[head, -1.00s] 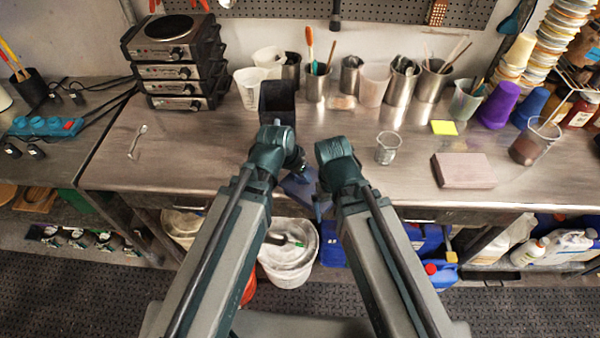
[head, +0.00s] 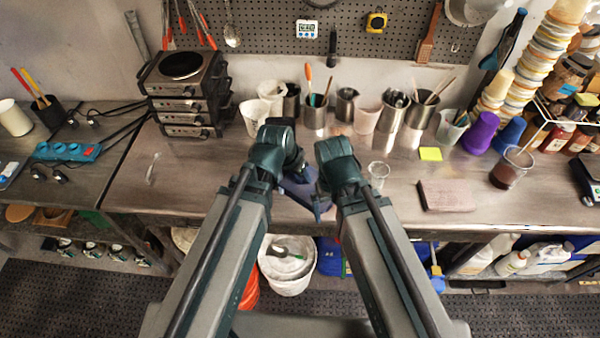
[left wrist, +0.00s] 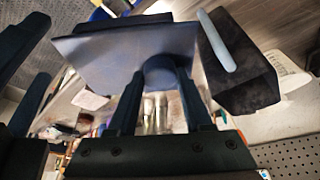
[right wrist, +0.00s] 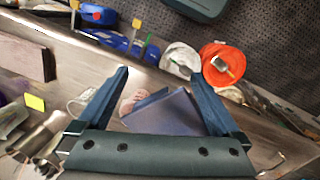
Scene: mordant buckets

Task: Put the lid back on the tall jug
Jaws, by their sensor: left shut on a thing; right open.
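The lid is a slate-blue square plate with a round knob, seen in the left wrist view (left wrist: 110,52) and low in the head view (head: 306,196). My left gripper (left wrist: 158,76) is shut on its knob and holds it tilted. The tall jug (left wrist: 247,75) is dark and square-sided with a pale handle, just right of the lid in the left wrist view. The lid is off the jug; whether they touch is unclear. In the head view my left arm mostly hides the jug. My right gripper (right wrist: 160,75) is open and empty, with a slate-blue plate beyond its fingers.
Steel pots and pale beakers (head: 313,112) stand along the back. A small clear beaker (head: 378,174) and a pinkish block (head: 446,195) are right of my arms. Stacked hotplates (head: 183,90) stand at the back left. The bench left of my arms is largely clear.

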